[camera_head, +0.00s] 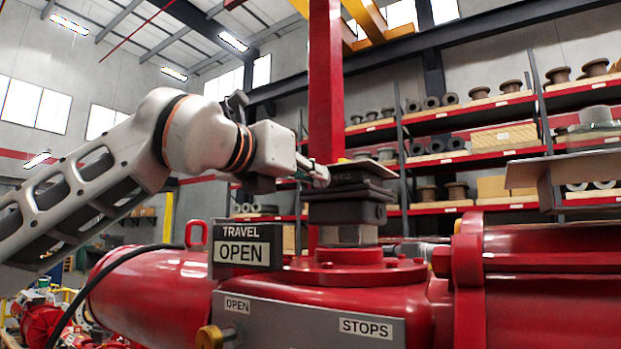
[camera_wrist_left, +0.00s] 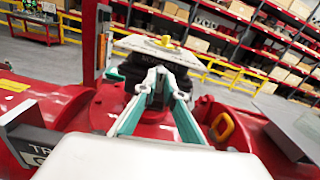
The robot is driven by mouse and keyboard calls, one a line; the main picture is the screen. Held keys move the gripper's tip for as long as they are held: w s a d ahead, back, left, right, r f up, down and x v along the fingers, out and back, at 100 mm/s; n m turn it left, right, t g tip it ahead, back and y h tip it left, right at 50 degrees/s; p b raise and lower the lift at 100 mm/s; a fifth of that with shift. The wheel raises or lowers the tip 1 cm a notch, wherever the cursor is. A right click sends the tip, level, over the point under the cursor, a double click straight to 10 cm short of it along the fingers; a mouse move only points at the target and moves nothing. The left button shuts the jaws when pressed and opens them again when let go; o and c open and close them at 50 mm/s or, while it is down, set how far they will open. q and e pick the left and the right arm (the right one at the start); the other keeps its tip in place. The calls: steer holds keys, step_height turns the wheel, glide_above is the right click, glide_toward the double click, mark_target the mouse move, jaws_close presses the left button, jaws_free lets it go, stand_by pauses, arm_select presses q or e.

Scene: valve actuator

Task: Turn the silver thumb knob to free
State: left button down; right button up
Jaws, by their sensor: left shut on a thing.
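My left gripper (camera_head: 318,175) reaches in from the left at the near side of the dark block (camera_head: 347,212) on top of the red valve actuator (camera_head: 350,290). In the left wrist view its teal fingers (camera_wrist_left: 159,84) come together at the tips against the block's side. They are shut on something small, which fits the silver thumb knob. The knob is almost wholly hidden by the fingertips, so its turn position cannot be seen. A pale plate with a yellow piece (camera_wrist_left: 166,41) tops the block. My right gripper is not in view.
A TRAVEL OPEN sign (camera_head: 245,246) stands just below my left wrist. A grey STOPS plate (camera_head: 310,322) and a brass knob (camera_head: 210,337) are in front. A red post (camera_head: 326,90) rises behind the block. A flat grey panel (camera_head: 548,180) juts in at right.

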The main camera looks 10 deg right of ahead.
arm_select(q)
steer(key=shift+w+a+n+b, duration=0.1)
steer(key=shift+n+b, duration=1.05)
steer(key=shift+n, duration=1.75)
steer(key=shift+w+a+n+b, duration=0.1)
steer(key=shift+n+b, duration=1)
steer(key=shift+n, duration=1.8)
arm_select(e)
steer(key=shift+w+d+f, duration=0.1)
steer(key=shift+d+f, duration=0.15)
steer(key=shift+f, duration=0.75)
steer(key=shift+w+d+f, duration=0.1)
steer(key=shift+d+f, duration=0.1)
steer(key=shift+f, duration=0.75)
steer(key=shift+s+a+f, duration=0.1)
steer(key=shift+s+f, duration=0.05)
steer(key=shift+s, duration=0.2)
arm_select(q)
steer(key=c, duration=2.1)
jaws_free()
steer(key=shift+c, duration=0.2)
steer(key=v, duration=1.2)
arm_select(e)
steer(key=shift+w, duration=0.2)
